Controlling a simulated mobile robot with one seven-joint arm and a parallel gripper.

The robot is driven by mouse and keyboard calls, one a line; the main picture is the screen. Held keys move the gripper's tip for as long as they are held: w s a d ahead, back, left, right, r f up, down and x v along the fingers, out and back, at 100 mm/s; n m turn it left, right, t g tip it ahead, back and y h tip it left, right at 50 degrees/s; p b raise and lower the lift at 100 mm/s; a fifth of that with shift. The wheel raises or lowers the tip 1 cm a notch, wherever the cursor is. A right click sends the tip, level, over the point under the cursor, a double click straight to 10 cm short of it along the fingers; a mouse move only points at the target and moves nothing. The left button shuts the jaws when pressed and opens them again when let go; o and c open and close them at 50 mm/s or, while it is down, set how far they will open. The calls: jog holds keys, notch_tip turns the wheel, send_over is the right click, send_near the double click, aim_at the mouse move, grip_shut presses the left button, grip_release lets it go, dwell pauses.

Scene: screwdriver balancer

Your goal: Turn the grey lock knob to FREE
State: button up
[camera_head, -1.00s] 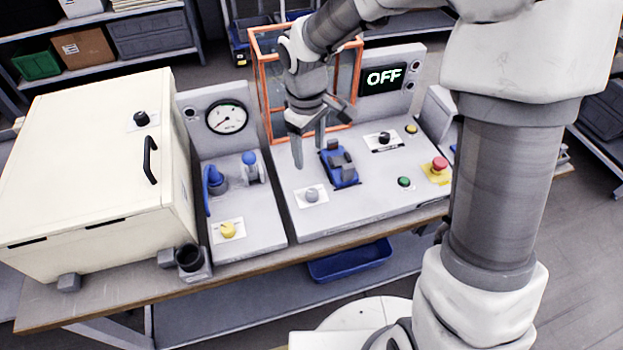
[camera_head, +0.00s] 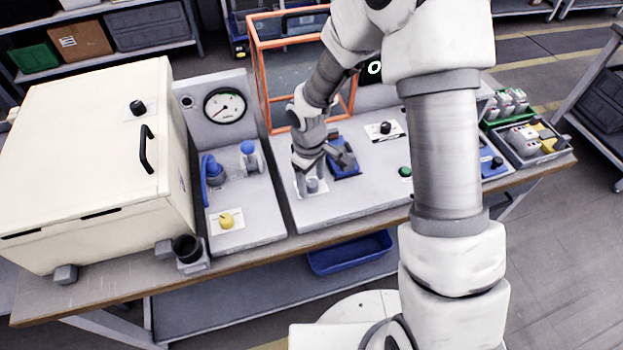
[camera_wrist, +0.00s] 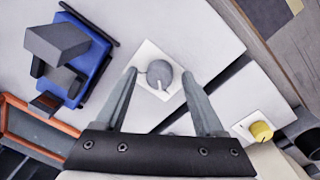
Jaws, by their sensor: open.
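The grey lock knob (camera_wrist: 159,73) sits on a white square label plate (camera_wrist: 150,54) on the grey console. In the head view the knob (camera_head: 312,185) shows just under my fingers. My gripper (camera_wrist: 165,88) is open in the wrist view, with one finger on each side of the knob and gaps visible between fingers and knob. Whether the fingertips are level with the knob is hard to tell. In the head view my gripper (camera_head: 310,182) points down over the knob. The label's lettering is too small to read.
A blue clamp-like fixture (camera_head: 343,160) stands close beside my gripper. A yellow knob (camera_head: 228,220) is on the neighbouring panel to the left, with a gauge (camera_head: 224,105) behind. An orange-framed guard (camera_head: 262,85) rises behind my arm. A black knob (camera_head: 385,128) lies to the right.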

grip_shut()
dwell(0.3)
jog(key=shift+m+b, duration=0.35)
jog(key=shift+m, duration=0.05)
jog(key=m+b, duration=0.1)
jog(key=m, duration=0.1)
jog(key=shift+f+m+b, duration=0.15)
jog(key=shift+m+b, duration=0.25)
jog(key=m+b, duration=0.2)
jog(key=m, duration=0.8)
jog(key=shift+w+r+g, duration=0.1)
jog(key=shift+r+g, duration=0.1)
jog(key=shift+g, duration=0.1)
jog(key=shift+m, duration=2.2)
